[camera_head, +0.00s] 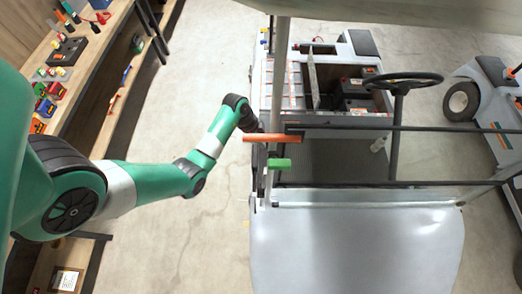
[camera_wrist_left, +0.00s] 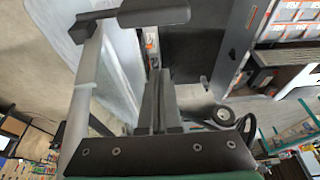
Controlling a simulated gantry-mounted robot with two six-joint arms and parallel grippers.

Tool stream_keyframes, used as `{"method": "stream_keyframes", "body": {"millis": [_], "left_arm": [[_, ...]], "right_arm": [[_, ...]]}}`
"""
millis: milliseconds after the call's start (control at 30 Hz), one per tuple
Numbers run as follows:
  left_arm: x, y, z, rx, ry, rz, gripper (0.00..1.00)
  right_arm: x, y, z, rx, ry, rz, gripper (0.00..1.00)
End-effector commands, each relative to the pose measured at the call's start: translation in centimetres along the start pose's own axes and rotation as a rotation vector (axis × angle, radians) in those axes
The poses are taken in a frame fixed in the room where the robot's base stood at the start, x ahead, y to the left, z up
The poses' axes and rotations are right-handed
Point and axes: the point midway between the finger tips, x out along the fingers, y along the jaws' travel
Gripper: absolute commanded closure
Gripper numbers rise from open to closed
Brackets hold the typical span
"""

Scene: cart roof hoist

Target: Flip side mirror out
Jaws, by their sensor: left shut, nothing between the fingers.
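The side mirror (camera_wrist_left: 153,13) shows in the left wrist view as a dark, rounded slab at the top edge. A short stalk (camera_wrist_left: 96,15) joins it to a pale upright post (camera_wrist_left: 82,95) of the cart. In the head view my left gripper (camera_head: 261,131) is at the cart's left side, partly hidden by an orange bar (camera_head: 272,138). A green piece (camera_head: 279,163) sits just below the bar. I cannot clearly pick out the mirror there.
The cart has a steering wheel (camera_head: 403,80), a pale front panel (camera_head: 358,250), and a post (camera_head: 281,70) close to my left gripper. A workbench (camera_head: 85,75) with tools stands at the left. Bare floor (camera_head: 215,50) lies between bench and cart.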

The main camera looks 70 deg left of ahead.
Motion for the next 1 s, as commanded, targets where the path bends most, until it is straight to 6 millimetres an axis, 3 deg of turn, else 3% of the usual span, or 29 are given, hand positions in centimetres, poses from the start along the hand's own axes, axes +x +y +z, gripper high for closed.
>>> {"method": "stream_keyframes", "body": {"millis": [167,500,567,700,1000], "left_arm": [[2.6,0.1,0.1,0.001,-0.003,0.003,1.00],[10.2,0.0,0.1,0.001,-0.001,0.001,1.00],[8.9,0.0,1.2,-0.003,-0.001,-0.001,1.00],[8.3,0.0,2.9,-0.003,0.001,-0.002,1.00],[8.2,0.0,3.8,0.000,0.000,-0.001,1.00]], "right_arm": [[-0.1,0.0,0.1,0.000,0.000,0.000,0.50],[-2.0,0.0,1.8,0.000,-0.001,0.000,0.50],[-0.9,0.0,0.9,0.000,-0.002,0.000,0.50],[-0.6,0.0,0.5,0.000,0.000,0.000,0.50],[-0.5,0.0,0.5,0.000,0.000,0.000,0.50]]}}
